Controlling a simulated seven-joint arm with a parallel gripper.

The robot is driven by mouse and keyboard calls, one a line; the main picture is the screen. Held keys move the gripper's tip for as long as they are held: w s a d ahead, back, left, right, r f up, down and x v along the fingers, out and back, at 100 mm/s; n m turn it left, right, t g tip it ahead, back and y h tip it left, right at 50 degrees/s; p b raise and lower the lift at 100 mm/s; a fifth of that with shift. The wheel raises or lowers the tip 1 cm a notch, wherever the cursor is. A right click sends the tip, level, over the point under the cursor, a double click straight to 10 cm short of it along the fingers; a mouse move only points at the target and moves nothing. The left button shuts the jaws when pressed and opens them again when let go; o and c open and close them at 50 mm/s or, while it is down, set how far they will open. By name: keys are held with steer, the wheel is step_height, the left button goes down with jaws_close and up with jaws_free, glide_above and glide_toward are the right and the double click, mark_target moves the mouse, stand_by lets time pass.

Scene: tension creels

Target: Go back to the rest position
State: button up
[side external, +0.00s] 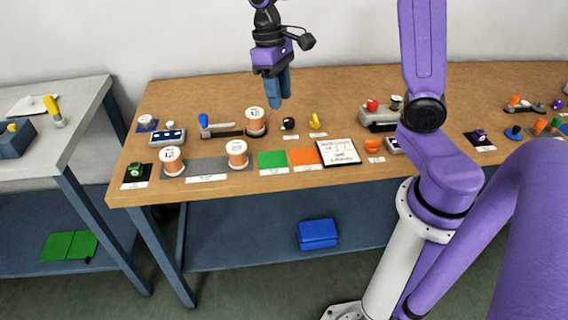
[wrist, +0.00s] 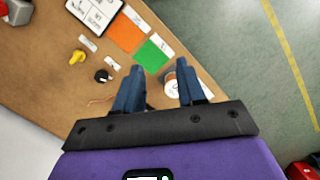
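My gripper (side external: 277,103) hangs fingers-down above the back of the wooden table, well clear of the objects in the side external view. In the wrist view its two blue fingers (wrist: 159,66) stand apart with nothing held between them. One copper spool (side external: 256,122) with a white top stands on the table, a little left of and below my gripper in the side external view. Two more spools, a left one (side external: 173,161) and a right one (side external: 237,154), stand nearer the front edge. In the wrist view a spool (wrist: 170,88) is partly hidden behind the right finger.
A green square (side external: 272,160), an orange square (side external: 304,157) and a written board (side external: 338,152) lie along the front. A grey device with a red button (side external: 378,117) stands to the right. The air around my gripper is free.

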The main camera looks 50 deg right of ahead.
steer(key=s+a+f+n+t, duration=0.1)
steer(key=s+n, duration=0.4)
steer(key=s, duration=0.6)
steer(key=s+a+f+n+t, duration=0.1)
steer(key=s+n, duration=0.4)
steer(key=s, duration=0.6)
steer(key=shift+a+f+n+y, duration=0.3)
steer(key=shift+a+f, duration=0.15)
steer(key=shift+a, duration=0.6)
